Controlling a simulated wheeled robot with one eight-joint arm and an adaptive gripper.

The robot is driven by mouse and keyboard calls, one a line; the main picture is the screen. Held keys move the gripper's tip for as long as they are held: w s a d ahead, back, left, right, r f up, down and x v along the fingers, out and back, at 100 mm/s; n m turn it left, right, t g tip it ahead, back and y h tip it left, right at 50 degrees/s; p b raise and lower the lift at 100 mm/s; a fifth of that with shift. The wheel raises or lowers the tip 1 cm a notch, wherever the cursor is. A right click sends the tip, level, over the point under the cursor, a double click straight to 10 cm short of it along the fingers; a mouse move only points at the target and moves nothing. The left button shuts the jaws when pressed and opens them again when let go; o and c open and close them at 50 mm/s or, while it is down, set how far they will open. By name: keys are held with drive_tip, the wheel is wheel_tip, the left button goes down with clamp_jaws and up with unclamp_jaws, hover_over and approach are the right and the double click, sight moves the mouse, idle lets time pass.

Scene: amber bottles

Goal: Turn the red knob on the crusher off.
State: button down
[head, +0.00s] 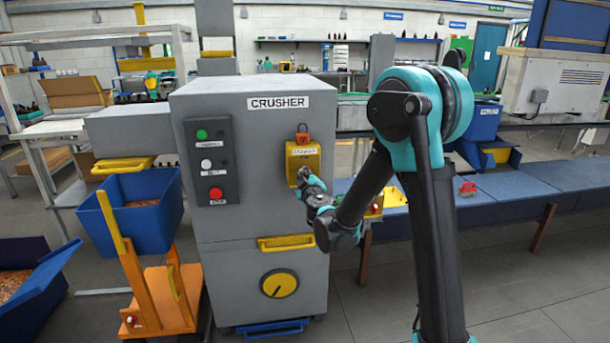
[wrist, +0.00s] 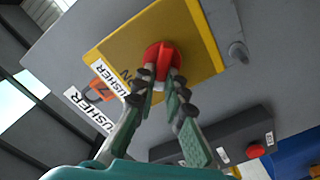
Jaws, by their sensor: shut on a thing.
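The crusher (head: 255,200) is a grey cabinet with a "CRUSHER" label, left of centre in the head view. The red knob (wrist: 161,57) sits on a yellow plate (wrist: 193,32) in the wrist view; the plate also shows on the crusher's front in the head view (head: 296,160). My gripper (wrist: 163,80) is shut on the red knob, one finger on each side of it. In the head view my gripper (head: 306,178) is at the yellow plate, and the knob is hidden there.
A black panel (head: 211,161) with green, white and red buttons is left of the plate. A red-orange padlock (head: 302,134) is above it. Below are a yellow handle (head: 286,242) and a yellow dial (head: 279,283). An orange cart (head: 160,290) stands at left.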

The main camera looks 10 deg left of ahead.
drive_tip(key=n, duration=0.5)
drive_tip(key=f+n, duration=0.1)
drive_tip(key=n, duration=0.2)
drive_tip(key=shift+s+a+n, duration=0.1)
drive_tip(key=shift+a+n, duration=0.1)
drive_tip(key=shift+n, duration=0.1)
idle(0.3)
drive_tip(key=c, duration=1.6)
unclamp_jaws()
drive_tip(key=v, duration=1.2)
